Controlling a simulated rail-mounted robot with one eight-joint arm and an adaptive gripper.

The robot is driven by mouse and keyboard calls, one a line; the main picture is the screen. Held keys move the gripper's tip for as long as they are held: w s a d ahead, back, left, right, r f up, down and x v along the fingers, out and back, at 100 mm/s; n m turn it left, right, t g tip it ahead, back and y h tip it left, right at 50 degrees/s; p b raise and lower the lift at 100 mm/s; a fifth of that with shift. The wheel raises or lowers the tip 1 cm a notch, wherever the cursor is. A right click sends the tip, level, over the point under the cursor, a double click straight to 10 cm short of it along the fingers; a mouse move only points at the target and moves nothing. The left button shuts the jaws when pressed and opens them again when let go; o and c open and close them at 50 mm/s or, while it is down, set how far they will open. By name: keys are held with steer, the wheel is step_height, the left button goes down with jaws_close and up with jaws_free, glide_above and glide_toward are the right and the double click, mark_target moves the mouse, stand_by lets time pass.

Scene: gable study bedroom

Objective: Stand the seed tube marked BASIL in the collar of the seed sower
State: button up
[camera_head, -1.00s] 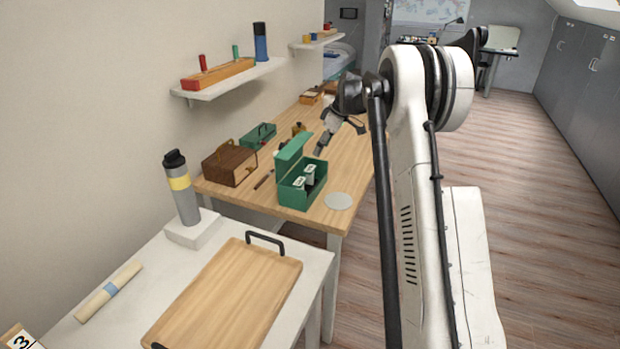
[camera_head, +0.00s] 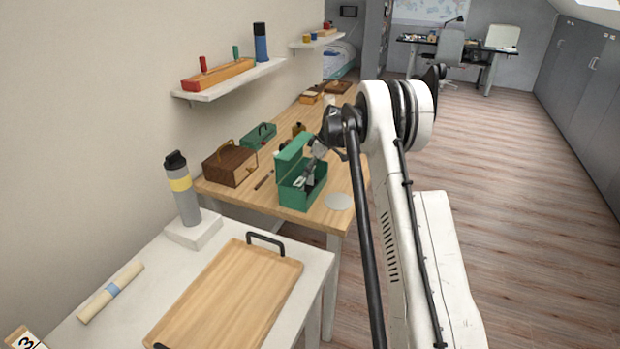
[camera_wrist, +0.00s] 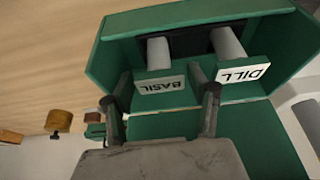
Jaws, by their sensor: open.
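An open green box (camera_head: 300,197) stands on the wooden desk with its lid raised. In the wrist view the box (camera_wrist: 115,45) holds two pale tubes behind white labels. The tube marked BASIL (camera_wrist: 157,52) is on the left and the tube marked DILL (camera_wrist: 228,45) is on the right; their labels appear upside down. My gripper (camera_wrist: 164,92) is open and empty, its fingers to either side of the BASIL label. In the head view my gripper (camera_head: 312,172) is over the box, partly hiding its inside. I cannot make out the seed sower or its collar.
A brown wooden box (camera_head: 229,166) and a smaller green box (camera_head: 259,136) stand left of and behind the open box. A pale disc (camera_head: 339,201) lies to its right. A white table with a wooden tray (camera_head: 225,295) and a grey bottle (camera_head: 184,195) is nearer.

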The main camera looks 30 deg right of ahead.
steer(key=shift+f, duration=0.15)
steer(key=shift+c, duration=0.4)
steer(key=c, duration=0.9)
